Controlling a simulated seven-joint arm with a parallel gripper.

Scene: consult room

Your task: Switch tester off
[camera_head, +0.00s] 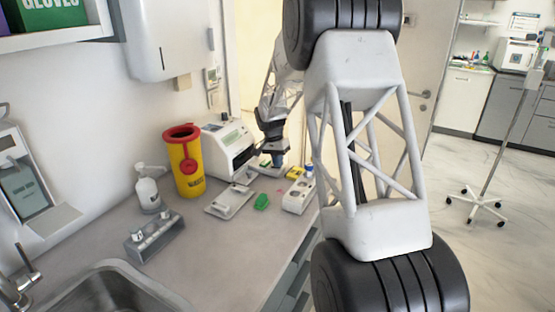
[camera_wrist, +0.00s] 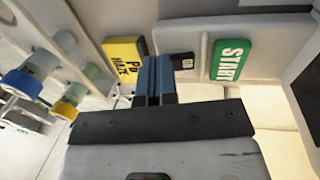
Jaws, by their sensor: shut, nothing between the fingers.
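My gripper (camera_wrist: 155,75) is shut, with its blue fingers together and nothing between them. In the head view my gripper (camera_head: 278,165) is low over the counter, at the right side of a white bench machine (camera_head: 228,145) with a small display. In the wrist view a green START plate (camera_wrist: 231,60) sits on a pale casing to the right of the fingers. A small black part with a white mark (camera_wrist: 183,61) is just right of the fingertips; whether they touch cannot be told. A yellow labelled block (camera_wrist: 122,62) is left of the fingertips. Which part is the tester's switch is unclear.
A white rack with capped tubes (camera_wrist: 22,105) lies at the left of the wrist view. The front counter is mostly clear.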

